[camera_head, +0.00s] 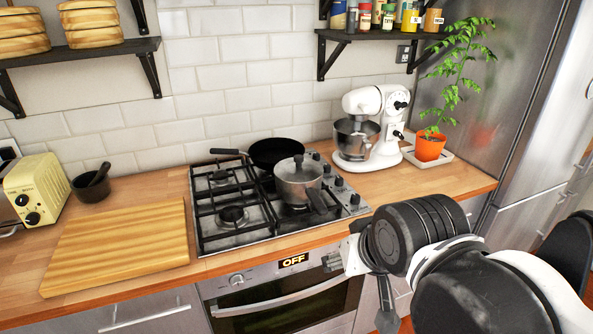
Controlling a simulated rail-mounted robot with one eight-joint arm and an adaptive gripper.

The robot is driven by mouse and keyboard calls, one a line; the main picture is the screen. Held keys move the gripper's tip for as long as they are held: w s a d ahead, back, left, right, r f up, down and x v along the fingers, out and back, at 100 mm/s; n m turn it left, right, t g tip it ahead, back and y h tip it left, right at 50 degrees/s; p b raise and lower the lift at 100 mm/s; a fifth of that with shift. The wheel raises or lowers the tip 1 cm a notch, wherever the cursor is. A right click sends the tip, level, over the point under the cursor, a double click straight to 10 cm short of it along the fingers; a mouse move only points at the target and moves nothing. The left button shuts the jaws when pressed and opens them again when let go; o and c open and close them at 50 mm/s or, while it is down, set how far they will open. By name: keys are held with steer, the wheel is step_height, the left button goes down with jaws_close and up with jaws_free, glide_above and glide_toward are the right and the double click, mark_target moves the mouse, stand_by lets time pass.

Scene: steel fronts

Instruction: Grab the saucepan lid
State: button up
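The saucepan lid (296,168) is a grey, glassy disc with a small knob at its centre. It sits on the silver saucepan (297,190), which stands on the front right part of the gas hob. The saucepan's dark handle (317,201) points toward the front edge. My gripper (336,260) is in front of the counter's edge, by the oven front, below and to the right of the saucepan. It is apart from the lid. My own wrist partly hides it, and its fingers are too unclear to tell open from shut.
A black frying pan (275,151) stands behind the saucepan. A white stand mixer (372,130) and a potted plant (430,146) are to the right. A wooden board (117,248) lies left of the hob (232,243). Shelves hang above the counter.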

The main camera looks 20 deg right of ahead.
steer(key=shift+o, duration=1)
